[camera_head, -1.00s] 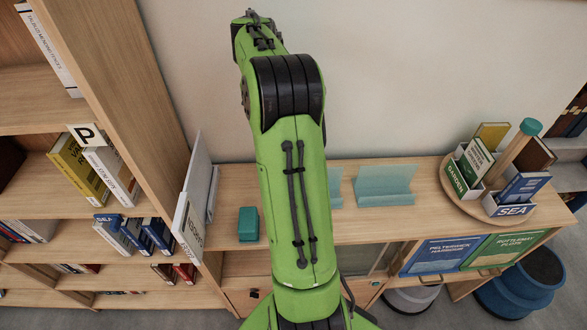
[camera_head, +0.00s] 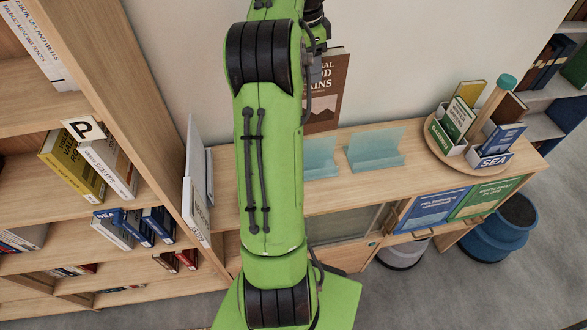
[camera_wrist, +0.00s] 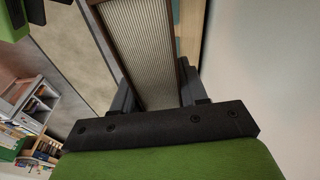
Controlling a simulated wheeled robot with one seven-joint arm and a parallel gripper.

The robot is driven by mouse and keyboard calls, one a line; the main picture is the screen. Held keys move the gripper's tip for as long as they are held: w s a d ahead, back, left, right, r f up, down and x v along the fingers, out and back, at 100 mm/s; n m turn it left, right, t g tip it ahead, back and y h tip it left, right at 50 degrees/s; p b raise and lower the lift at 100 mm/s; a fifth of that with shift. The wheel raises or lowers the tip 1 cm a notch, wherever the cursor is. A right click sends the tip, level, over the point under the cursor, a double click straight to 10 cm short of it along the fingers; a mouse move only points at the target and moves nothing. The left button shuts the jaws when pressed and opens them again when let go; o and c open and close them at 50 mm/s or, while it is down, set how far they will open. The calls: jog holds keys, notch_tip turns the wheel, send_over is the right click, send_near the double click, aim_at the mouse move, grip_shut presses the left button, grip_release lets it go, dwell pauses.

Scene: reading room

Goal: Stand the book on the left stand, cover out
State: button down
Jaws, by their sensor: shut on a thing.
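The brown book (camera_head: 328,88) is upright in the camera_head view, its cover with pale lettering facing the camera. My arm hides its left part. It appears above and behind the left stand (camera_head: 321,160), a clear teal holder on the low cabinet; I cannot tell the exact gap. The matching right stand (camera_head: 376,150) is empty. In the camera_wrist view my gripper (camera_wrist: 156,92) is shut on the book, whose ribbed page edge (camera_wrist: 145,45) shows between the fingers. My arm hides the fingers in the camera_head view.
A round carousel (camera_head: 440,150) with a post and several books stands on the right of the cabinet top (camera_head: 345,190).

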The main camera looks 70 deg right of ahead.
send_near(312, 123)
jog(key=shift+m, duration=0.4)
jog(key=f, duration=0.3)
jog(key=d+f, duration=0.1)
jog(key=f, duration=0.3)
jog(key=d+f, duration=0.1)
jog(key=f, duration=0.2)
jog(key=shift+s+f, duration=0.35)
jog(key=shift+f, duration=0.2)
jog(key=c, duration=0.6)
grip_release()
jog(key=shift+a, duration=0.1)
jog(key=shift+r, duration=0.1)
